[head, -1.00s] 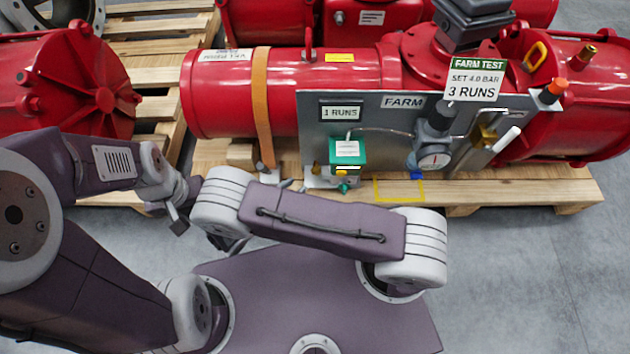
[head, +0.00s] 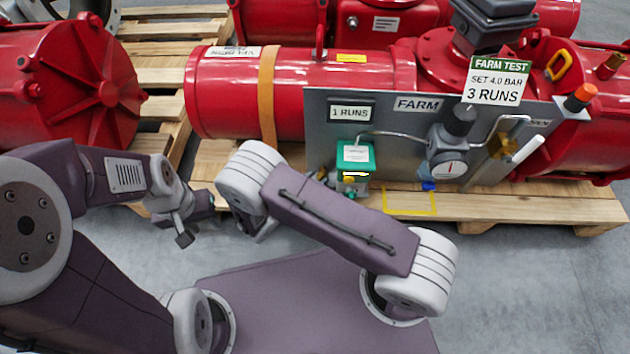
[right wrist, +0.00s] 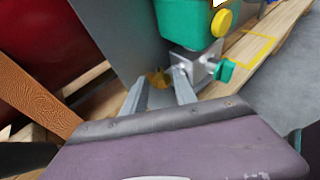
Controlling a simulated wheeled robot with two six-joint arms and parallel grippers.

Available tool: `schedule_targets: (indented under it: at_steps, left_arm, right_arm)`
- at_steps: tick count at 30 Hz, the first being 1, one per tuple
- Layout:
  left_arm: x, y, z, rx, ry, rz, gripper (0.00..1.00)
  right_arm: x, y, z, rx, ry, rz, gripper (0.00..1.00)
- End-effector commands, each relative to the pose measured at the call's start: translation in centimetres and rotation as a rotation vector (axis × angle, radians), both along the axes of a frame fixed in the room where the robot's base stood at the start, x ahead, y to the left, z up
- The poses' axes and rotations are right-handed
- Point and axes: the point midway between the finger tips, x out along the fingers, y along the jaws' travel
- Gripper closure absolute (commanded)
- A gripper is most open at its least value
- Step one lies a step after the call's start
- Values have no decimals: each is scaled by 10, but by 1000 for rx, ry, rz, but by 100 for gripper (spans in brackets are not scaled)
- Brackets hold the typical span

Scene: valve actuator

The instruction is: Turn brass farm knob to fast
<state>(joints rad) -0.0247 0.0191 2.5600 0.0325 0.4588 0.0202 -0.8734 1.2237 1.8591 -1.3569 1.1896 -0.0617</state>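A small brass knob (right wrist: 158,78) sits low by the grey panel, beside the green-topped unit (head: 356,156); which setting it points to is not readable. In the right wrist view, my right gripper (right wrist: 159,74) has its two fingers apart with the brass knob between their tips. Contact cannot be told. In the head view the right gripper is mostly hidden behind my own arm. The grey panel (head: 405,131) carries a FARM label (head: 418,104) and a "1 RUNS" display (head: 352,112). My left gripper (head: 190,222) hangs at left, away from the panel, its opening unclear.
A sign (head: 497,80) reads FARM TEST, SET 4.0 BAR, 3 RUNS. A round gauge (head: 449,169) and a white-handled brass valve (head: 526,148) are at the panel's right. A green knob (right wrist: 225,71) is close right of my right fingers. The red cylinder (head: 225,95) stands behind on a pallet (head: 480,207).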

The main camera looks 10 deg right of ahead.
Motion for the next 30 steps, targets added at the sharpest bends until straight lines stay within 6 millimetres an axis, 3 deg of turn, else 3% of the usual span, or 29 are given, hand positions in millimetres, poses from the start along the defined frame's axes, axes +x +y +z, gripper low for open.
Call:
schedule_targets:
  at_steps: [2,5,17,30]
  left_arm:
    - [0,0,0,0,0,0,64]
    - [0,0,0,0,0,0,64]
    - [0,0,9,0,0,0,64]
    - [0,0,57,0,0,0,64]
  right_arm:
    - [0,0,0,0,0,0,72]
    - [0,0,0,0,0,0,100]
    - [-2,-1,3,-3,2,41,100]
    - [-11,-11,6,-4,10,365,100]
